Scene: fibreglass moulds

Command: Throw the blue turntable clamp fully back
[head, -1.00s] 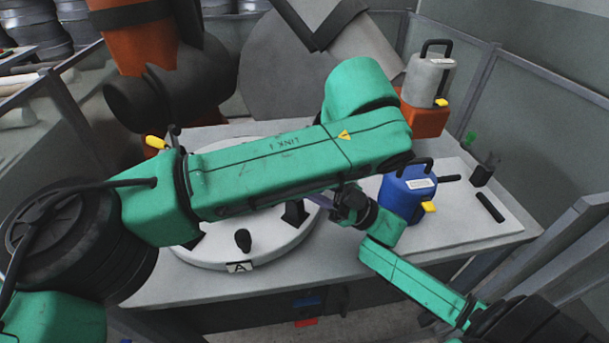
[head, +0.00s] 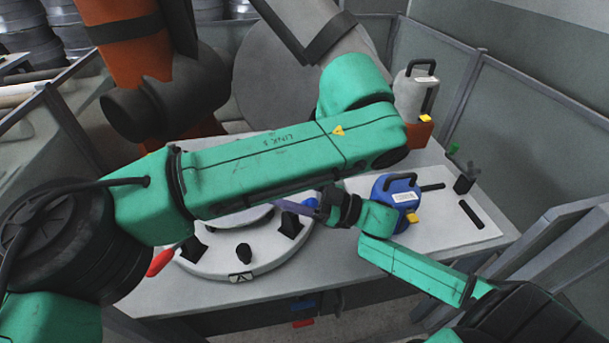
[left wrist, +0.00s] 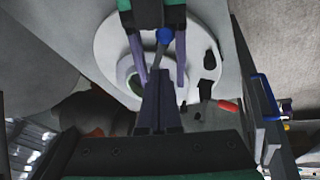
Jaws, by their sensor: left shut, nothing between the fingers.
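The round white turntable (head: 215,268) sits on the bench with a label A on its front rim; my left arm hides its back. The left wrist view shows the turntable (left wrist: 108,50) from above. There a lever with a blue knob (left wrist: 164,36), the blue clamp's handle, stands between the spread fingers of my open right gripper (left wrist: 158,75); I cannot tell whether they touch. My right gripper (head: 303,206) reaches over the turntable's right side in the head view. My left gripper (left wrist: 159,85) is shut and empty, pointing toward the lever; the head view does not show it.
A red clamp handle (head: 160,262) sticks out at the turntable's left edge; it also shows in the left wrist view (left wrist: 228,106). A blue canister (head: 397,190) stands right of my right gripper. A grey canister (head: 415,92) stands on an orange block behind. Fence rails flank the bench.

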